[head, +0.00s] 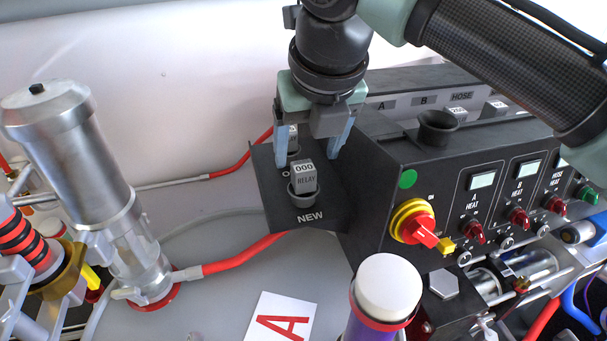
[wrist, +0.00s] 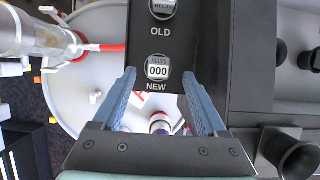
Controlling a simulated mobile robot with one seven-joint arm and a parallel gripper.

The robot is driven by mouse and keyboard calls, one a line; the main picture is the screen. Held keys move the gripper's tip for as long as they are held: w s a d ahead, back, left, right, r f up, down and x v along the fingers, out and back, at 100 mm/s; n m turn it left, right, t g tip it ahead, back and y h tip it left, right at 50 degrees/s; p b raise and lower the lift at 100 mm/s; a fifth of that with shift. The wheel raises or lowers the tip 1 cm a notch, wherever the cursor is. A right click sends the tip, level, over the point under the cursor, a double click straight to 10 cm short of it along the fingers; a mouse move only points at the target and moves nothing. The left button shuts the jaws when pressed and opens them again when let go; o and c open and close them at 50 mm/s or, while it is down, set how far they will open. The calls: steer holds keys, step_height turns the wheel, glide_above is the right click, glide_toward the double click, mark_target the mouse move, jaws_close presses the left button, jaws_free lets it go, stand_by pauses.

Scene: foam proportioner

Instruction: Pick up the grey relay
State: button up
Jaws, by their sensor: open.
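A grey relay (head: 305,181) marked "000 RELAY" stands upright in a round socket labelled NEW on a black shelf (head: 325,190). In the wrist view the top of this relay (wrist: 158,68) shows "000". A second relay (head: 292,143) sits in the OLD socket behind it, partly hidden by my gripper; it also shows at the top edge of the wrist view (wrist: 163,7). My gripper (head: 309,158) points down over the shelf, open and empty. In the wrist view its fingertips (wrist: 158,76) lie left and right of the NEW relay, apart from it.
A black control box (head: 480,190) with knobs and displays stands right of the shelf. A metal cylinder (head: 65,150) stands at left, and red hose (head: 245,256) runs below the shelf. A white-capped post (head: 388,287) and a card marked A (head: 281,318) are in front.

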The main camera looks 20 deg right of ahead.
mark_target(304, 168)
steer(key=shift+p+x, duration=0.55)
steer(key=shift+x, duration=2.2)
steer(key=shift+s+a, duration=0.1)
steer(key=shift+s, duration=0.05)
steer(key=shift+c, duration=0.3)
jaws_close()
